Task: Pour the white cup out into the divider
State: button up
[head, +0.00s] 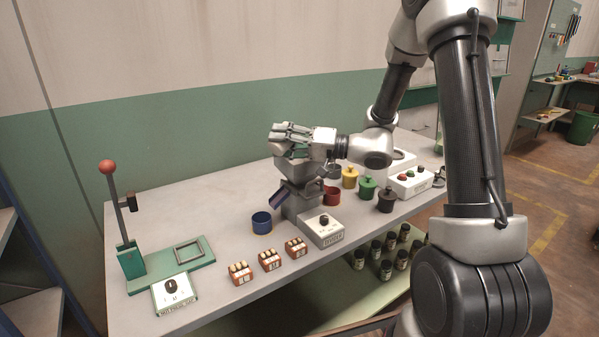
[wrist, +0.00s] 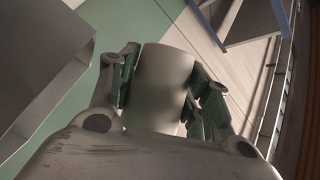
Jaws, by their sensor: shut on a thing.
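My gripper (head: 283,133) is over the divider (head: 298,203), close above its grey hopper top (head: 292,168). In the wrist view, my gripper (wrist: 165,95) is shut on the white cup (wrist: 165,72), with green finger pads on both sides of it. The cup's mouth and contents do not show. In the head view the fingers mostly hide the cup, so its exact tilt is unclear. A grey angled wall at left in the wrist view looks like the hopper.
A blue cup (head: 262,223) and a red cup (head: 331,196) stand beside the divider. Small filled boxes (head: 269,261) line the front. A lever press (head: 130,250) stands at left.

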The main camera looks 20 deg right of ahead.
jog(key=shift+d+r+m+y, duration=0.1)
jog(key=shift+r+m+y, duration=0.25)
jog(key=shift+m, duration=0.45)
jog(key=shift+w+d+r+m+t+y, duration=0.25)
jog(key=shift+w+d+r+m+t, duration=0.25)
jog(key=shift+m, duration=0.3)
dwell(0.5)
jog(key=shift+w+d+f+m+t, duration=0.1)
jog(key=shift+d+f+m+t, duration=0.15)
jog(key=shift+f+m, duration=0.45)
dwell(0.4)
jog(key=shift+w+d+r+m+t, duration=0.15)
jog(key=shift+r+m+t, duration=0.3)
jog(key=shift+r+m, duration=0.8)
jog(key=shift+w+d+r+m+t, duration=0.15)
jog(key=shift+m+t, duration=0.3)
jog(key=shift+m, duration=0.35)
jog(key=shift+w+d+r+m+t, duration=0.15)
jog(key=shift+m+t, duration=0.25)
jog(key=shift+m, duration=0.45)
jog(key=shift+w+d+r+m+t, duration=0.1)
jog(key=shift+d+r+m+t, duration=0.1)
jog(key=shift+m+t, duration=0.45)
dwell(0.9)
